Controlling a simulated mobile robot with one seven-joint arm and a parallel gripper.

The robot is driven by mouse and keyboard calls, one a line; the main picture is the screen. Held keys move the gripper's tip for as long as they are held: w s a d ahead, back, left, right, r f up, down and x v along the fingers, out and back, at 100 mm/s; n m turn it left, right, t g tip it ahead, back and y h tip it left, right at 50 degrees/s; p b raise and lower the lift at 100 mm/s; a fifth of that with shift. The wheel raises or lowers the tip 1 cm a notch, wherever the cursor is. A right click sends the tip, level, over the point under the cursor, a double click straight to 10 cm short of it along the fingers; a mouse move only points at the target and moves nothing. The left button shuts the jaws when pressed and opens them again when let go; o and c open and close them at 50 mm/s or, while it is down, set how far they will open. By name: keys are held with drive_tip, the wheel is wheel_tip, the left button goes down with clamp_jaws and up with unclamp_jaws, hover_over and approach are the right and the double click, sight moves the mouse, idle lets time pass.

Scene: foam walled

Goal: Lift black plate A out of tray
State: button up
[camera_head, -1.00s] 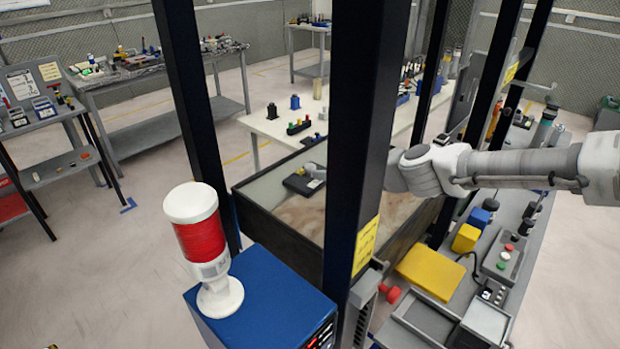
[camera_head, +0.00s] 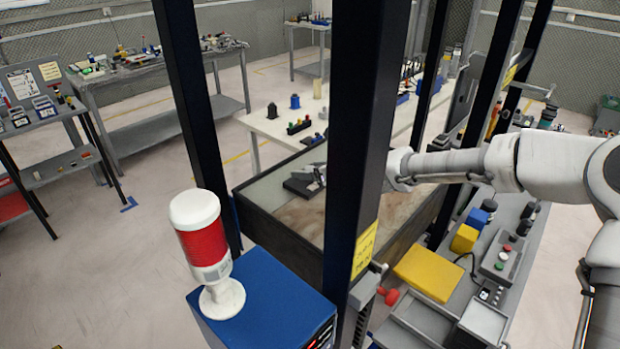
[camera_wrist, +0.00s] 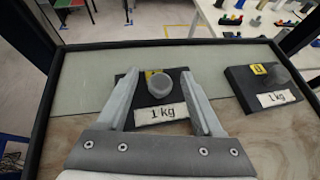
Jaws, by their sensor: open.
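Two black plates marked "1 kg" lie flat in the dark-walled tray (camera_head: 282,236). In the wrist view, the left plate (camera_wrist: 172,125) has a grey round knob (camera_wrist: 160,85) and a yellow tag mostly hidden behind it; its letter is unreadable. The right plate (camera_wrist: 240,85) has its own knob and a yellow tag that looks like B. My gripper (camera_wrist: 159,72) is open, with one finger on each side of the left plate's knob. I cannot tell if they touch it. In the head view, one plate (camera_head: 297,188) shows under my gripper (camera_head: 316,174); the post hides the other.
A dark post (camera_head: 360,150) stands before the tray. A red-and-white beacon (camera_head: 205,245) sits on a blue box (camera_head: 262,300). A bench at right holds a yellow block (camera_head: 428,273) and a button box (camera_head: 503,258). Bare tray floor lies around the plates.

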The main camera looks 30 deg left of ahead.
drive_tip(key=shift+a+f, duration=0.1)
drive_tip(key=shift+a, duration=0.05)
clamp_jaws()
idle(1.3)
drive_tip(key=shift+w, duration=0.1)
